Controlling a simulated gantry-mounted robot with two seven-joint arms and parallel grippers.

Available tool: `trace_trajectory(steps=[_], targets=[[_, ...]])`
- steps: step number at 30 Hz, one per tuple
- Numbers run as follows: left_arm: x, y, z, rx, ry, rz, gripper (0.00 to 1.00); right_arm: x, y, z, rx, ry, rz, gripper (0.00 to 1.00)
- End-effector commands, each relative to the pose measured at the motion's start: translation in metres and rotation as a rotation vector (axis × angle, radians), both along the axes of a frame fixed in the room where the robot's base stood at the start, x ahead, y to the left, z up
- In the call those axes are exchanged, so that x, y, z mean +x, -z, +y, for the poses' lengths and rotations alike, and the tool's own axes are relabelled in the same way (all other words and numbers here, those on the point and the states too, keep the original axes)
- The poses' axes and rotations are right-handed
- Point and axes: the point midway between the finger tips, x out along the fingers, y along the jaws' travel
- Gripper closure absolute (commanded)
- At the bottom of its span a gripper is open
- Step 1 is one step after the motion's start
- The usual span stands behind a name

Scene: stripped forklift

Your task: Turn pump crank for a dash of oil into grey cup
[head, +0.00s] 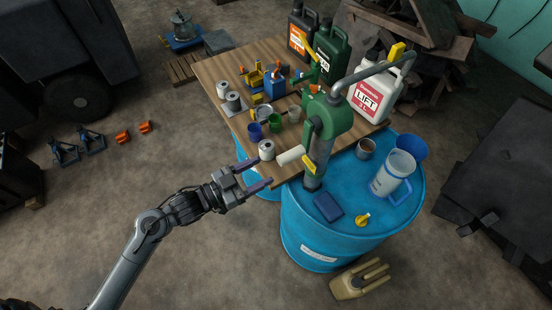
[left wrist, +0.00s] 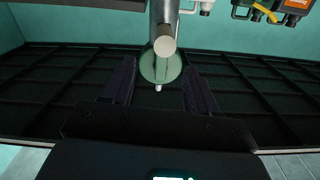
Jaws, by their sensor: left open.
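The green hand pump (head: 328,118) stands upright on the blue barrel, with a grey pipe (head: 372,68) running up and right from it. Its crank has a pale cylindrical grip (head: 291,155) pointing left. My left gripper (head: 264,172) is open and empty, just left of the grip and apart from it. In the left wrist view the grip's round end (left wrist: 165,47) shows ahead, between my open fingers (left wrist: 158,63). My right gripper is out of view.
White rolls and jugs crowd the wooden table (head: 222,70). The floor at left is mostly free.

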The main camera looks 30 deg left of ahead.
Motion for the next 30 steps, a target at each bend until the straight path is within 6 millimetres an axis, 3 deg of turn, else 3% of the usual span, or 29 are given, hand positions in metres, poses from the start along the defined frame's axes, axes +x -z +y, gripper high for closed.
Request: trace_trajectory(steps=[1,7,30], targets=[[0.004,0.010,0.003,0.008,-0.003,-0.014,0.41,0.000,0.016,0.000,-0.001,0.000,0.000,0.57],[0.012,0.010,0.004,0.016,-0.004,-0.038,0.41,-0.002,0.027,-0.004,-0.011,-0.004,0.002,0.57],[0.096,0.008,-0.048,0.016,-0.006,-0.041,0.41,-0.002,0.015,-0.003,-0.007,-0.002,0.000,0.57]])
